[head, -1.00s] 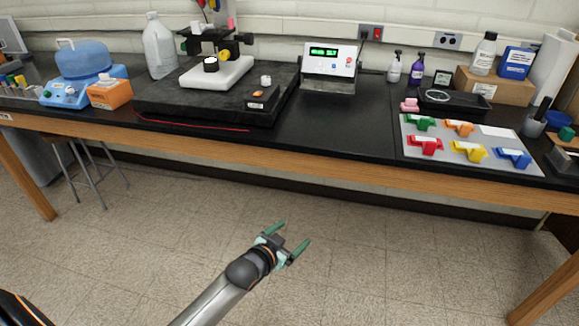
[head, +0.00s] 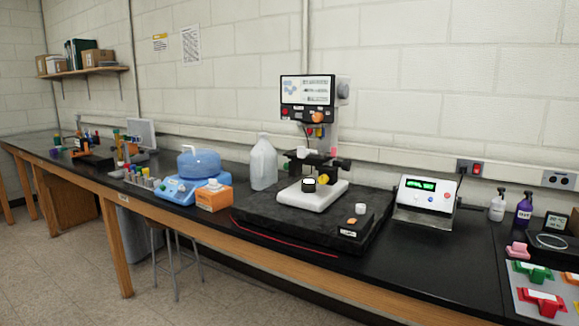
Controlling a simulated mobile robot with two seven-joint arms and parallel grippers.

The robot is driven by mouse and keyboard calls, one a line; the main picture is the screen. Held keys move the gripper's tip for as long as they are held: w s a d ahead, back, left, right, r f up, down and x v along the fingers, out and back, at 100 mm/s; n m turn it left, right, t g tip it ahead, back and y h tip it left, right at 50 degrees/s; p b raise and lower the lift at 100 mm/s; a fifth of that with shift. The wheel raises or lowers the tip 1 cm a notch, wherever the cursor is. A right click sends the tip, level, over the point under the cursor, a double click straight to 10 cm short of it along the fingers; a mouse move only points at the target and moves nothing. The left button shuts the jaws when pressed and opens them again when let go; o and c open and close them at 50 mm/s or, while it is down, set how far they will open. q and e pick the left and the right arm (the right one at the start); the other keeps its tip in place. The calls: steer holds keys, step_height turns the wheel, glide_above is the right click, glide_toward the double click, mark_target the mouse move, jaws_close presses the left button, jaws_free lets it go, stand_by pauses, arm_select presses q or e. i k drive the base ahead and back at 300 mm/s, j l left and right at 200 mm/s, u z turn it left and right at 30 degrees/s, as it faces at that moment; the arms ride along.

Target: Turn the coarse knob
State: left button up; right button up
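An instrument stand (head: 330,190) with a white base stands on a thick black slab (head: 270,223) on the bench. A yellow knob (head: 323,179) sits low on the stand's column. A round black part with a white top (head: 309,184) is on the white base in front of it. A display head (head: 308,90) at the top of the column carries an orange round part (head: 318,117). No readable label shows which of these is the coarse knob. Neither of my grippers is in view.
A white meter box (head: 427,197) with a green display stands right of the slab. An orange box (head: 214,198), a blue-lidded device (head: 198,165) and a jug (head: 263,163) stand to the left. A stool (head: 175,250) is under the bench.

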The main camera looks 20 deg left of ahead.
mark_target(346, 164)
steer(key=i+j+u, duration=0.25)
steer(key=u, duration=0.2)
steer(key=i+j+u, duration=0.2)
steer(key=u, duration=0.25)
steer(key=i, duration=0.1)
